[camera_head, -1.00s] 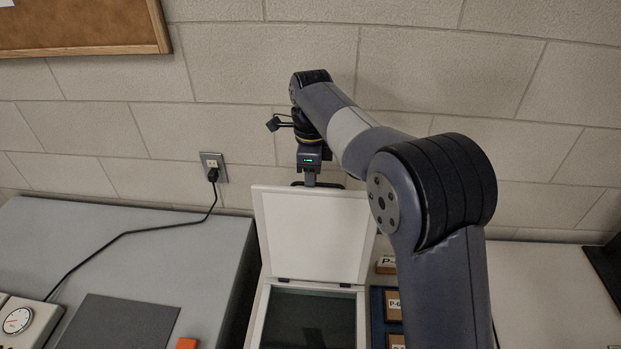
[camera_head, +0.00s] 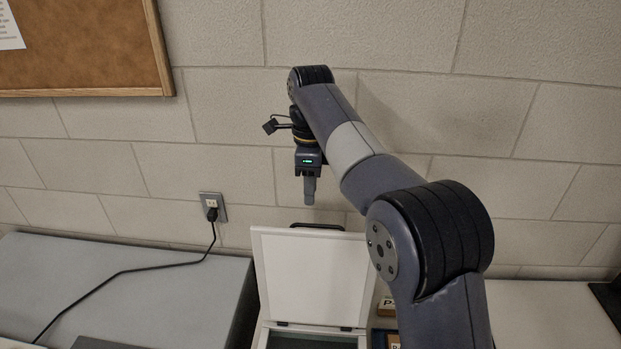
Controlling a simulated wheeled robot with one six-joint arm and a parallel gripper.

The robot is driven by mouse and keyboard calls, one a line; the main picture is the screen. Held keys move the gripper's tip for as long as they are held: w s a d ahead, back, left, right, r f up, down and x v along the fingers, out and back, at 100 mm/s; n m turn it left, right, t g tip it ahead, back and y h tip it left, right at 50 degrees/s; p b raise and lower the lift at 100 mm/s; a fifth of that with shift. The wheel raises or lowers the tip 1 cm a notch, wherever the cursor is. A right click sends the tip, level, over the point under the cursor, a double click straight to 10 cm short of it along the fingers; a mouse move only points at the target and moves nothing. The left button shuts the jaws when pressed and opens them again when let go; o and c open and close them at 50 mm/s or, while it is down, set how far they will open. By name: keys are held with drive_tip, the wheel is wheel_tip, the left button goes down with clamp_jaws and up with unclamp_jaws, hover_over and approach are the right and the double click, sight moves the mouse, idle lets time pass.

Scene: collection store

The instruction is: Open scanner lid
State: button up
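The scanner lid (camera_head: 308,275) stands raised, its white inner face toward me and a dark handle (camera_head: 317,226) along its top edge. The scanner's dark glass bed (camera_head: 310,342) shows below the lid's hinges, cut off by the bottom of the picture. My gripper (camera_head: 309,198) points down above the lid's top edge, apart from the handle. Its fingers show edge-on as one piece, so I cannot tell whether they are open or shut. I see nothing held between them.
A block wall is close behind the lid. A grey surface (camera_head: 130,285) lies left, with a black cord running to a wall outlet (camera_head: 212,207). Small labelled blocks (camera_head: 388,306) sit right of the scanner. A pale tabletop (camera_head: 550,315) at right is mostly clear.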

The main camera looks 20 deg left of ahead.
wheel_tip(320, 180, up, 2)
drive_tip(key=shift+r, duration=0.1)
idle(0.4)
